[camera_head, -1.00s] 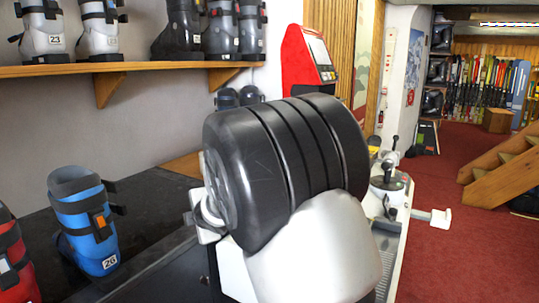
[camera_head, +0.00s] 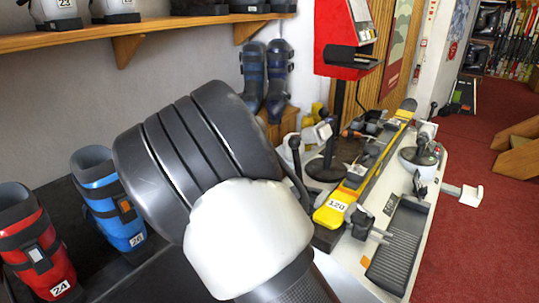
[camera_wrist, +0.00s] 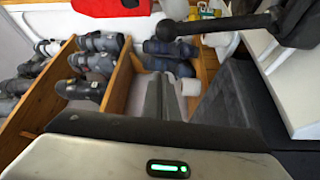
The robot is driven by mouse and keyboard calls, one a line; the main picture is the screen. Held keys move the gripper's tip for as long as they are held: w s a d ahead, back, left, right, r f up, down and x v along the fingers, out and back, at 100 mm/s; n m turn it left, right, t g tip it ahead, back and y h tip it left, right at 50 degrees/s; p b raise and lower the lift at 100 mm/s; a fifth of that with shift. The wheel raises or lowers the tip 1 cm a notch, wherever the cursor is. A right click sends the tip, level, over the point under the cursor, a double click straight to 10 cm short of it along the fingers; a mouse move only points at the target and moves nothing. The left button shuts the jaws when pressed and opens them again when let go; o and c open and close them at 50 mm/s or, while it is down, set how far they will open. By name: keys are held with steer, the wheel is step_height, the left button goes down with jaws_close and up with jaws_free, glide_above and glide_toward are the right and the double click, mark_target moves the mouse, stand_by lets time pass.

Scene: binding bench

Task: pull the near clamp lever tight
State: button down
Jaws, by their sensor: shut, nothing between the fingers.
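A black lever with a round knob (camera_wrist: 225,25) crosses the upper right of the wrist view, its thick end at the right. I cannot tell for sure which clamp it belongs to. My gripper (camera_wrist: 160,85) shows as two dark fingers shut together, empty, below the knob in the picture and apart from it. In the head view a yellow ski (camera_head: 333,211) marked 120 lies along the bench, with a dark clamp (camera_head: 362,222) at its near end. My arm fills the middle of that view and hides part of the near bench; the fingers are not clear there.
The white bench (camera_head: 345,262) carries a grey ribbed tray (camera_head: 397,245) and a round device (camera_head: 420,155). A red machine (camera_head: 343,38) stands behind. A blue boot (camera_head: 108,200) and a red boot (camera_head: 42,240) stand at left. Red carpet (camera_head: 480,230) is clear at right.

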steer(key=w+d, duration=0.4)
stand_by(0.4)
steer(key=shift+d+b, duration=0.1)
steer(key=shift+b, duration=0.25)
steer(key=s+d+m+t+h+b, duration=0.2)
steer(key=s+d+m+b, duration=0.2)
steer(key=b, duration=0.5)
steer(key=d+m, duration=0.2)
steer(key=d, duration=0.1)
steer(key=shift+s+d+r, duration=0.15)
steer(key=shift+s+d, duration=0.05)
steer(key=shift+s, duration=0.2)
